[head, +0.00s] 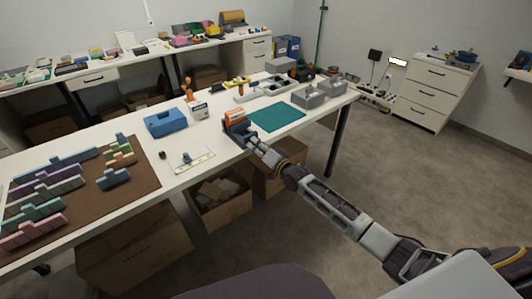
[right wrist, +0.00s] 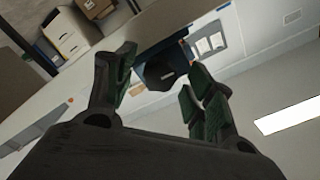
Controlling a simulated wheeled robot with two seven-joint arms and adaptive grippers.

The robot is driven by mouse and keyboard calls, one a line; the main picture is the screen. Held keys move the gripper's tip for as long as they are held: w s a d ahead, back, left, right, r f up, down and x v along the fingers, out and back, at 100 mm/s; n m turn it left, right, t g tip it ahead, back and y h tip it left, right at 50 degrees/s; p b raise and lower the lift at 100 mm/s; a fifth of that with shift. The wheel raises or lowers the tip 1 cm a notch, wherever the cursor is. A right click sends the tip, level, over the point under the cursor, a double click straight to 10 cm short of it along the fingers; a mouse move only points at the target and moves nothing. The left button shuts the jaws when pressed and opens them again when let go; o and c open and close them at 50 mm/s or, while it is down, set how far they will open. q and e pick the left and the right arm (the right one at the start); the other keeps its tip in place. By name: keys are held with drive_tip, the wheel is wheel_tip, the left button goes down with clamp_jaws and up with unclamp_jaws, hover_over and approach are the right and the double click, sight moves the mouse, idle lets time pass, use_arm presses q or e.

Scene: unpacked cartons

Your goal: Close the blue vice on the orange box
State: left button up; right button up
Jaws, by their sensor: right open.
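The blue vice (head: 242,138) stands at the front edge of the white table in the head view, dark and partly covered by my right gripper. The orange box (head: 236,116) sits at the top of the vice; I cannot tell whether the jaws touch it. My right gripper (head: 254,143) is at the near side of the vice. In the right wrist view, its green-padded fingers (right wrist: 160,76) are apart, with the dark blue vice body (right wrist: 148,70) and a dark knob-like part (right wrist: 164,82) seen between them. Contact with the knob is unclear. My left gripper is out of view.
A teal mat (head: 277,117) lies right of the vice, with grey bins (head: 318,96) beyond it. A blue toolbox (head: 166,122) and a small clear tray (head: 191,160) are to the left. Open cartons (head: 222,205) stand below the table edge.

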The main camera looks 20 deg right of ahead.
drive_tip(key=shift+s, duration=0.15)
drive_tip(key=v, duration=1.1)
drive_tip(key=shift+s+d, duration=0.2)
drive_tip(key=shift+s, duration=0.1)
idle(0.4)
idle(0.5)
